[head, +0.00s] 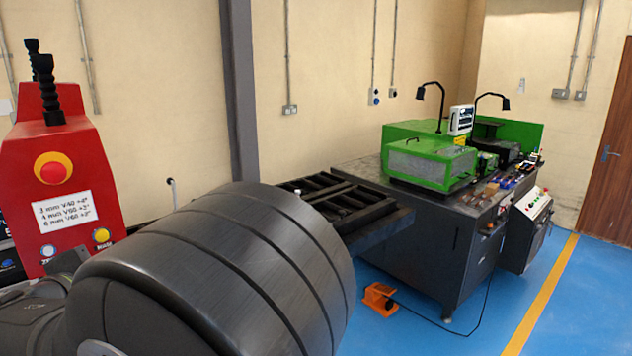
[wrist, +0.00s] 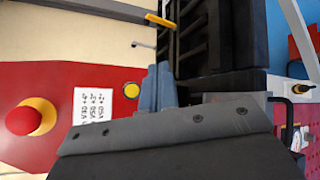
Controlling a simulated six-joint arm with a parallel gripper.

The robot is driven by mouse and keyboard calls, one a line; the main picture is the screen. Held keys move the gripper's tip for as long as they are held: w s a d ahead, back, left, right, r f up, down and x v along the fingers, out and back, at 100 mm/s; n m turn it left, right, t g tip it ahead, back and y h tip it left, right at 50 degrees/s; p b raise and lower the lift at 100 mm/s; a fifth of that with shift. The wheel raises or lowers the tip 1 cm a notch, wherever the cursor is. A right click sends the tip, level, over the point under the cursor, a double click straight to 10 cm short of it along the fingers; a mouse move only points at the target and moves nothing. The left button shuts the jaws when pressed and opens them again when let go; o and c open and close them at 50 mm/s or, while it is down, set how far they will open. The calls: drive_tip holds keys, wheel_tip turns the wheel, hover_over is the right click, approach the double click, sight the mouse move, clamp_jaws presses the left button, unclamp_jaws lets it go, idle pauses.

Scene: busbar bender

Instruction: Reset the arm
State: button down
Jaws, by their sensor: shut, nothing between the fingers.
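My gripper (wrist: 159,82) shows in the wrist view as two blue-grey fingers side by side beyond a grey bolted plate. It is shut and empty. It is near the red control box (wrist: 60,85), just right of the box's yellow button in that view; I cannot tell the gap. In the head view my dark arm fills the lower left and middle, and I cannot make out the gripper there. The red control box (head: 62,150) stands at the left, with a red stop button (head: 52,169) on a yellow ring, a white bend label (head: 65,212) and a yellow button (head: 101,235).
A dark roller frame (head: 375,212) runs from behind my arm to a dark bench (head: 425,245) with a green machine (head: 430,165). An orange foot pedal (head: 380,299) lies on the blue floor. Blue floor is clear at front right, around a yellow line (head: 540,300).

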drive_tip(key=w+d+f+m+g+h, duration=0.1)
drive_tip(key=w+d+f+m+g, duration=0.2)
drive_tip(key=d, duration=0.5)
drive_tip(key=w+d+f+m+g+h, duration=0.1)
drive_tip(key=w+d+f, duration=0.2)
drive_tip(key=d+f, duration=0.35)
drive_tip(key=w+d+f+m+g+h, duration=0.1)
drive_tip(key=w+d+f+m+g, duration=0.15)
drive_tip(key=d, duration=0.75)
drive_tip(key=s+d+f+m, duration=0.2)
drive_tip(key=s+d+m, duration=0.1)
drive_tip(key=d, duration=0.5)
drive_tip(key=s+d+f+m+g, duration=0.1)
drive_tip(key=s+d+f+m, duration=0.2)
drive_tip(key=d+m, duration=0.3)
drive_tip(key=s+d+f+m+g, duration=0.1)
drive_tip(key=d+m, duration=0.3)
drive_tip(key=d, duration=0.7)
drive_tip(key=shift+s+d+f+m+y, duration=0.3)
drive_tip(key=shift+s+f+m, duration=0.05)
drive_tip(key=shift+s+f, duration=0.5)
drive_tip(key=shift+s, duration=0.1)
drive_tip(key=s+d+f+m, duration=0.1)
drive_tip(key=s+f+m, duration=0.2)
drive_tip(key=s+m, duration=0.35)
drive_tip(key=s+a+r+m+g, duration=0.1)
drive_tip(key=s+a+r+m, duration=0.1)
drive_tip(key=s, duration=0.7)
drive_tip(key=shift+a+r, duration=0.9)
drive_tip(key=shift+a, duration=0.05)
